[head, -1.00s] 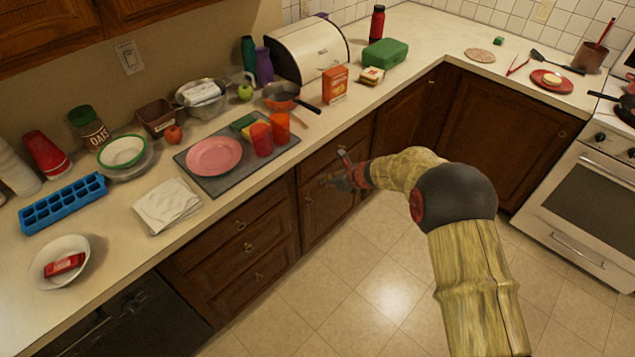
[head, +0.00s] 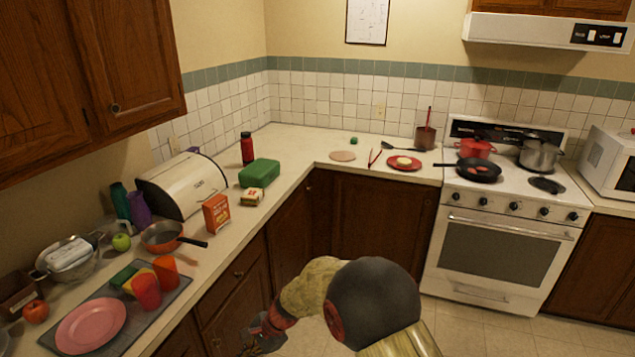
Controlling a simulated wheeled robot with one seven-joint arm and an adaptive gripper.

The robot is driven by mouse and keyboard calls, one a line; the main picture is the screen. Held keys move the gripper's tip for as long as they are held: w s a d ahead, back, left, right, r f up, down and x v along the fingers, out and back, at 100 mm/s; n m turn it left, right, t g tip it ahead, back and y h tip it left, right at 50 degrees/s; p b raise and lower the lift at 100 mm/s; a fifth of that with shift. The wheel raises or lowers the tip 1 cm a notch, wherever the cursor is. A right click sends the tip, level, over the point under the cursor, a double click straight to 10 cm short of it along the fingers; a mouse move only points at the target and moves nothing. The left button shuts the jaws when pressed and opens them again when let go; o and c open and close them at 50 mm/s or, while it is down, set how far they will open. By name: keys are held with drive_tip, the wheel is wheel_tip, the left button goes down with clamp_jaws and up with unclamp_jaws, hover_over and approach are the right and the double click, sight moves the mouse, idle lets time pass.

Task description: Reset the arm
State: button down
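My arm reaches in from the bottom of the head view, bent at a large dark joint, with pale yellow links. My gripper (head: 258,337) is at its far end, low in front of the cabinet doors and below the counter edge. It is small, dark and partly blurred against the dark wood, so I cannot tell whether its fingers are apart. I see no object in it. The gripper is clear of the things on the counter.
The counter (head: 225,245) holds a pink plate (head: 91,326), red cups, a pan (head: 163,237), an orange box (head: 216,213), a bread box (head: 182,185) and a green container (head: 259,173). A stove (head: 500,250) stands at the right. Floor is clear before it.

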drive_tip(key=s+d+r+n+t+h, duration=0.2)
drive_tip(key=s+d+r, duration=0.6)
drive_tip(key=d, duration=0.5)
drive_tip(key=s+d+r+n+t+h, duration=0.2)
drive_tip(key=s+d+r+n, duration=0.2)
drive_tip(key=s+d+r, duration=0.4)
drive_tip(key=s+d+r+n+t+h, duration=0.2)
drive_tip(key=s+d+r+n, duration=0.2)
drive_tip(key=s+d+r, duration=0.4)
drive_tip(key=d+r, duration=0.7)
drive_tip(key=d, duration=0.3)
drive_tip(key=shift+d+r, duration=0.15)
